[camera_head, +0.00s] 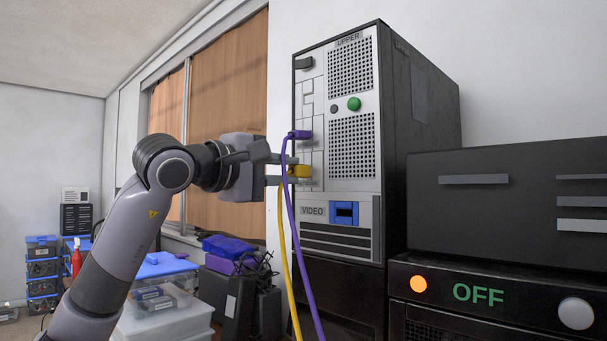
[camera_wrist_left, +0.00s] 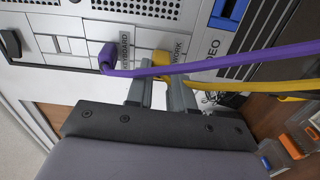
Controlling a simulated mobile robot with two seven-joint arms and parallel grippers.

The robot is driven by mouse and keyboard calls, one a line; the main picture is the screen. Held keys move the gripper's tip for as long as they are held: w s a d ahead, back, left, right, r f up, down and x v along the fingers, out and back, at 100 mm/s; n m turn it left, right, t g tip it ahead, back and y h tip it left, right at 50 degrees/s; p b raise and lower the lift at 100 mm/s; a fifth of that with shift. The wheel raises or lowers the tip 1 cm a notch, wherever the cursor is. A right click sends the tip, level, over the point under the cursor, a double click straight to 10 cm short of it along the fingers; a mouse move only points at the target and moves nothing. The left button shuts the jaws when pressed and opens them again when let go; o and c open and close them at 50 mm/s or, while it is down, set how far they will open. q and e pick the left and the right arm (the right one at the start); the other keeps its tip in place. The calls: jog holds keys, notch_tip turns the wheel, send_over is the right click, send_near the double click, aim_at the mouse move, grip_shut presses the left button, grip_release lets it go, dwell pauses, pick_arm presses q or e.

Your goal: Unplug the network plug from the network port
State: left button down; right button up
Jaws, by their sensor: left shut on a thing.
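The yellow network plug (camera_head: 301,171) sits at the network port on the tower's back panel, beside a partly hidden label. A yellow cable (camera_head: 283,235) hangs down from it. My left gripper (camera_head: 291,171) comes in from the left with its two fingers shut on the yellow plug. In the left wrist view the yellow plug (camera_wrist_left: 159,63) shows between the fingertips (camera_wrist_left: 157,80), partly hidden by the purple cable. I cannot tell whether the plug is fully seated. My right gripper is not in view.
A purple plug (camera_head: 299,135) sits just above, and its purple cable (camera_head: 291,210) passes close to my left gripper. The tower (camera_head: 425,110) has a blue video port (camera_head: 344,213) below. A black unit marked OFF (camera_head: 510,293) stands at the right. Boxes (camera_head: 165,312) stand at the lower left.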

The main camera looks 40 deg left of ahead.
pick_arm(q)
jog(key=shift+s, duration=0.2)
jog(key=shift+s+r, duration=0.1)
jog(key=shift+s, duration=0.25)
jog(key=shift+s+a+b, duration=0.2)
jog(key=shift+s+b, duration=0.25)
jog(key=shift+s, duration=1.85)
jog(key=s+r+p, duration=0.2)
jog(key=s+r, duration=0.1)
jog(key=s, duration=0.3)
jog(key=shift+a, duration=0.25)
